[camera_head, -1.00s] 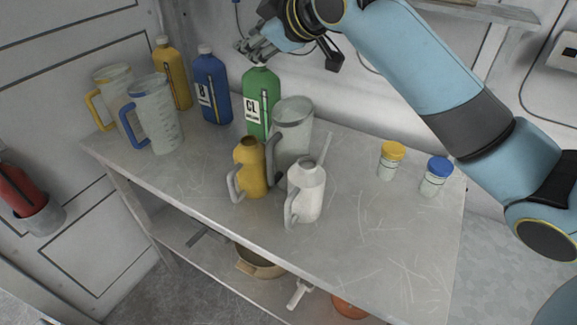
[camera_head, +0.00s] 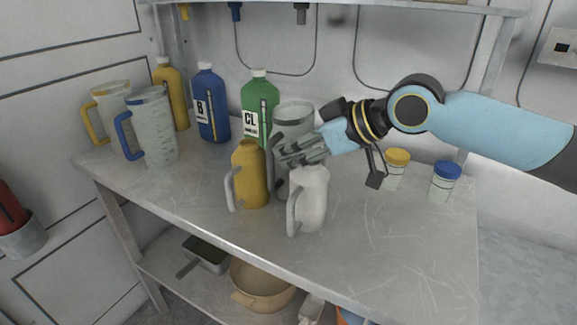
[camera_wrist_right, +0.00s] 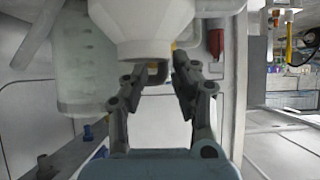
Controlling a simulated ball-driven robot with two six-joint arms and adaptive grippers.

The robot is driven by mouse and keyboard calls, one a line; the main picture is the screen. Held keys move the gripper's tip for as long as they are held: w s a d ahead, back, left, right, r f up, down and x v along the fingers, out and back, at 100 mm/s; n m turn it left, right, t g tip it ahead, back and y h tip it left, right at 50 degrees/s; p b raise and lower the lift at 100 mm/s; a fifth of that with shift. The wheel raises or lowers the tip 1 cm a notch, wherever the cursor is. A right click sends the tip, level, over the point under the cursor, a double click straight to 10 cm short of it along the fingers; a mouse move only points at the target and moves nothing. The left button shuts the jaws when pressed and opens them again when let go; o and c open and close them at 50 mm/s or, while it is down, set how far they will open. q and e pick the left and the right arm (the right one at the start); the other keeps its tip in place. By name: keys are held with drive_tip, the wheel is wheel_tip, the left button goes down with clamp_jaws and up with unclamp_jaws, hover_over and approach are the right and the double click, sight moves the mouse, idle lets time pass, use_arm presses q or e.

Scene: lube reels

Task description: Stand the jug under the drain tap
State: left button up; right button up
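Jugs stand on the bench: a clear one with a blue handle (camera_head: 158,140), one with a yellow handle (camera_head: 104,118) and a grey one (camera_head: 293,118). A yellow spouted can (camera_head: 250,182) and a white one (camera_head: 312,205) stand in front. My right gripper (camera_head: 290,152) is just above the white can, before the grey jug. In the wrist view its fingers (camera_wrist_right: 168,75) are apart, close to the white can's neck (camera_wrist_right: 145,45); contact is unclear. Taps (camera_head: 236,11) hang under the upper shelf; which is the drain tap is unclear. My left gripper is out of view.
Yellow, blue (camera_head: 211,105) and green (camera_head: 260,100) bottles stand along the back. Two small capped jars (camera_head: 444,184) stand on the right. The front right bench top (camera_head: 400,245) is clear. Basins (camera_head: 262,285) are on the lower shelf.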

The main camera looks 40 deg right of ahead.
sight(275, 191)
drive_tip(key=shift+s+f+x, duration=0.1)
drive_tip(key=shift+f+x, duration=0.05)
drive_tip(key=shift+x, duration=0.8)
drive_tip(key=shift+s+f+x, duration=0.1)
drive_tip(key=shift+x, duration=0.9)
drive_tip(key=shift+s+f+x, duration=0.1)
drive_tip(key=shift+f+x, duration=0.05)
drive_tip(key=shift+x, duration=0.8)
drive_tip(key=shift+s, duration=0.1)
clamp_jaws()
drive_tip(key=shift+r, duration=0.1)
